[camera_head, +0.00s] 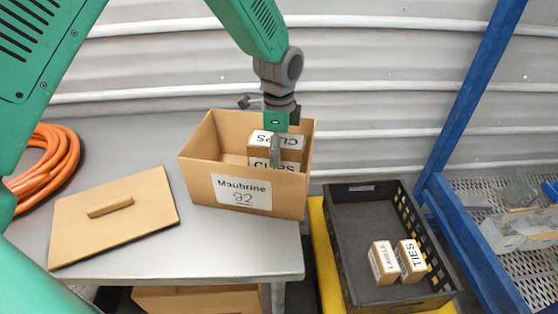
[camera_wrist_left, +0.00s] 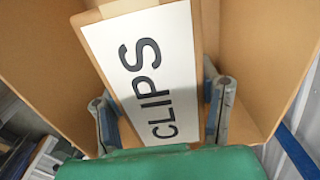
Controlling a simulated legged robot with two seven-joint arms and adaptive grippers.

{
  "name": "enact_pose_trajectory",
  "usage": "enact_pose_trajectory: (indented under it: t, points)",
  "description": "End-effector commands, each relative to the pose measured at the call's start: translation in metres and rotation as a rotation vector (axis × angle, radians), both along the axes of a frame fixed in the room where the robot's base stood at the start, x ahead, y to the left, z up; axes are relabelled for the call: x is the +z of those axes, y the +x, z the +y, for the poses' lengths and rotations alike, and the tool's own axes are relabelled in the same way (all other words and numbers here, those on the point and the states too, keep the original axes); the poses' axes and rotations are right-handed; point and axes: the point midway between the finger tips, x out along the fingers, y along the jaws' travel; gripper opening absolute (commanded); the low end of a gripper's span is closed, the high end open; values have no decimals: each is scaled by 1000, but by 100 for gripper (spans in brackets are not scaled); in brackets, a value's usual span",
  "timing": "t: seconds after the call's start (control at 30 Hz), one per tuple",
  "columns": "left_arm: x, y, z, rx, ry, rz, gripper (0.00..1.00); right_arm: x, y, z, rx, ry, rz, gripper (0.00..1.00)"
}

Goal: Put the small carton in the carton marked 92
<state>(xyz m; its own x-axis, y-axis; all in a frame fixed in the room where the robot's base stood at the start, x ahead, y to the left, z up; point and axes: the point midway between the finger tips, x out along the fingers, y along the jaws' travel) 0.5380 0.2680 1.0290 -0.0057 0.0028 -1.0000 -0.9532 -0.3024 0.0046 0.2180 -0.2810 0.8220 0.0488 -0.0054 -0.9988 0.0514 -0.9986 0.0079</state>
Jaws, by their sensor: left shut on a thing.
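The carton marked 92 (camera_head: 198,172) is an open brown box labelled "Maubrine 92" on the grey table. The small carton (camera_head: 262,141), labelled "CLIPS", is inside its opening, toward the right side. My left gripper (camera_head: 275,150) reaches down from above and is shut on the small carton. In the left wrist view the small carton (camera_wrist_left: 145,70) lies between both fingers, with the big carton's walls around it. Whether the small carton touches the big carton's floor cannot be seen. My right gripper is not in view.
A brown lid with a handle (camera_head: 115,215) lies on the table (camera_head: 235,250) to the left. An orange hose (camera_head: 55,160) is coiled behind it. A black crate (camera_head: 345,240) at right holds two small cartons, "LABELS" (camera_head: 383,262) and "TIES" (camera_head: 411,260). A blue frame (camera_head: 470,100) stands beyond.

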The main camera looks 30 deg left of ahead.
Motion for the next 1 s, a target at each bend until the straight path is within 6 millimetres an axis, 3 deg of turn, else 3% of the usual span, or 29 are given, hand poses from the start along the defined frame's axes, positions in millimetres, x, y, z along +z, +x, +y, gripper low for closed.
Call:
enact_pose_trajectory:
  t: [0.37,0.67,0.7,0.77,1.0]
  points:
    - [-40,1,0,0,-1,2,19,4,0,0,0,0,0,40]
    - [-42,1,0,0,-1,0,19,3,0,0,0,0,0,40]
    - [-43,1,0,0,-1,0,61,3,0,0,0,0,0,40]
    - [-43,1,0,0,-1,0,78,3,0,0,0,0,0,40]
    - [-43,1,0,0,-1,0,78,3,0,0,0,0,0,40]
